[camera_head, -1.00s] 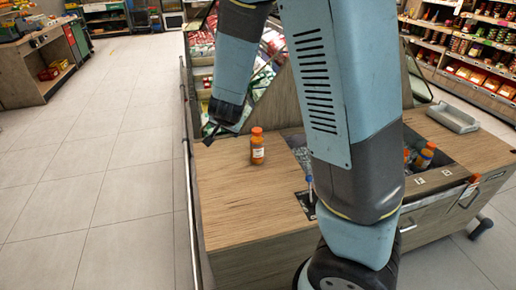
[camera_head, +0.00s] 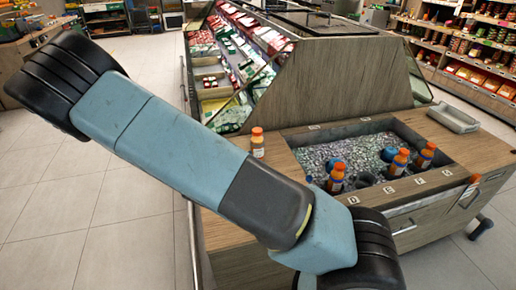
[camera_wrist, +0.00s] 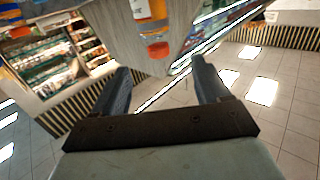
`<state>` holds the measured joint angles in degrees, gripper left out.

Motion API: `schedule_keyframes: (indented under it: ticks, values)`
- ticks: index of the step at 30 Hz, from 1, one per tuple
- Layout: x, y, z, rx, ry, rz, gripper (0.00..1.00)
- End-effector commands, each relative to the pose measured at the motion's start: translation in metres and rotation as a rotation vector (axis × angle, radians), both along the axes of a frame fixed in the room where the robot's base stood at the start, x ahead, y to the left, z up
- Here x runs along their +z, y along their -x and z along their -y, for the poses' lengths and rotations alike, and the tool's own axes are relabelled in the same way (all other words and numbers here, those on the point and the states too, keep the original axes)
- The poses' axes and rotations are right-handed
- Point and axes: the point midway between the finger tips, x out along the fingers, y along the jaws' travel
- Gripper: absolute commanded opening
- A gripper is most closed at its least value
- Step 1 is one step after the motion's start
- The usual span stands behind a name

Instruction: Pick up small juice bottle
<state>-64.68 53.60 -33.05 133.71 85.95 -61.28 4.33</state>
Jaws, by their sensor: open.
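A small juice bottle (camera_head: 257,145) with an orange cap and pale label stands upright on the left part of the wooden counter (camera_head: 225,215); my arm hides part of it from below. In the wrist view the bottle (camera_wrist: 157,50) appears upside down at the top, its cap toward me and its body cut off by the frame edge. My gripper (camera_wrist: 161,67) is open and empty. The cap shows between and beyond the two fingertips, apart from them. In the head view my arm crosses the left side and the gripper cannot be made out.
A bin of ice (camera_head: 350,150) is set in the counter, with several orange-capped bottles (camera_head: 400,162) in it. A sloped wooden panel (camera_head: 350,80) rises behind. A grey tray (camera_head: 453,117) lies at the right. Tiled floor (camera_head: 100,220) is open at the left.

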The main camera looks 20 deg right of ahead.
Motion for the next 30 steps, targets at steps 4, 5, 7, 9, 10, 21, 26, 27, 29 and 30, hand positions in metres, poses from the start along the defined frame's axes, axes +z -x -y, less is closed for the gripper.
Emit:
schedule_keyframes:
  ticks: [4, 5, 7, 9, 10, 21, 26, 27, 29, 30]
  values:
    - [0.002, 0.001, 0.001, -0.005, 0.039, 0.029, 0.75]
    - [0.002, 0.000, 0.003, -0.006, 0.041, 0.031, 0.75]
    - [0.002, -0.006, 0.009, -0.007, 0.044, 0.032, 0.75]
    - [0.002, -0.013, 0.017, -0.008, 0.043, 0.032, 0.75]
    - [0.002, -0.017, 0.021, -0.008, 0.043, 0.032, 0.75]
    - [0.002, -0.055, 0.058, -0.006, 0.041, 0.031, 0.75]
    - [0.002, -0.059, 0.062, -0.005, 0.041, 0.030, 0.75]
    - [0.002, -0.060, 0.063, -0.006, 0.041, 0.030, 0.75]
    - [0.003, -0.063, 0.067, -0.007, 0.041, 0.032, 0.75]
    - [0.003, -0.065, 0.070, -0.007, 0.041, 0.032, 0.75]
